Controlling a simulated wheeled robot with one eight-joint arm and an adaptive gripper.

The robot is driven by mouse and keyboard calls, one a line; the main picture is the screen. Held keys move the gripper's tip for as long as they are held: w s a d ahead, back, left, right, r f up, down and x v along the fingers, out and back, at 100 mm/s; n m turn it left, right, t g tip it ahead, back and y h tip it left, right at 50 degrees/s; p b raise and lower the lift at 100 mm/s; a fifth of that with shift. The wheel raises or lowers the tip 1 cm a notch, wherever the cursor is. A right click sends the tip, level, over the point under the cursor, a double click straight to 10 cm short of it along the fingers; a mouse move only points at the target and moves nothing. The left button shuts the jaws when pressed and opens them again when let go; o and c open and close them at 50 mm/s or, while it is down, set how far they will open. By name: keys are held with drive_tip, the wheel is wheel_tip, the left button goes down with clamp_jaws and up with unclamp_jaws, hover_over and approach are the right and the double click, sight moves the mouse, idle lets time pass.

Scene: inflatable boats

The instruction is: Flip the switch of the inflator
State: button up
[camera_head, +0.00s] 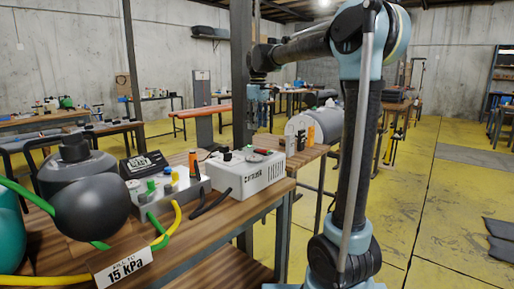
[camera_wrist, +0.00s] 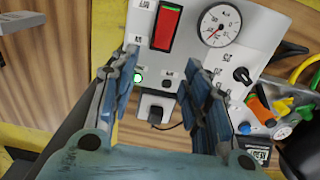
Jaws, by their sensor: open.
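The inflator (camera_head: 246,172) is a white box on the wooden table, with dark and red controls on top. In the wrist view its panel (camera_wrist: 196,50) shows a large red rectangular part (camera_wrist: 166,28), a round gauge (camera_wrist: 219,25), a black knob (camera_wrist: 242,75) and a lit green lamp (camera_wrist: 138,76). A small black part (camera_wrist: 154,109) lies on its lower edge. I cannot tell for certain which part is the switch. My gripper (camera_wrist: 160,65) is open and empty, its fingers spread over the panel. In the head view my gripper (camera_head: 256,112) hangs above the inflator; contact is not visible.
A grey box with colored valves (camera_head: 170,190) stands left of the inflator, with green and yellow hoses. A dark round pump-like object (camera_head: 90,195) and a "15 kPa" sign (camera_head: 122,267) are on the same table (camera_head: 190,250). The yellow floor at right is mostly clear.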

sight(263, 151)
wheel_tip(263, 151, down, 10)
drive_tip(key=shift+f, duration=0.1)
idle(0.4)
clamp_jaws()
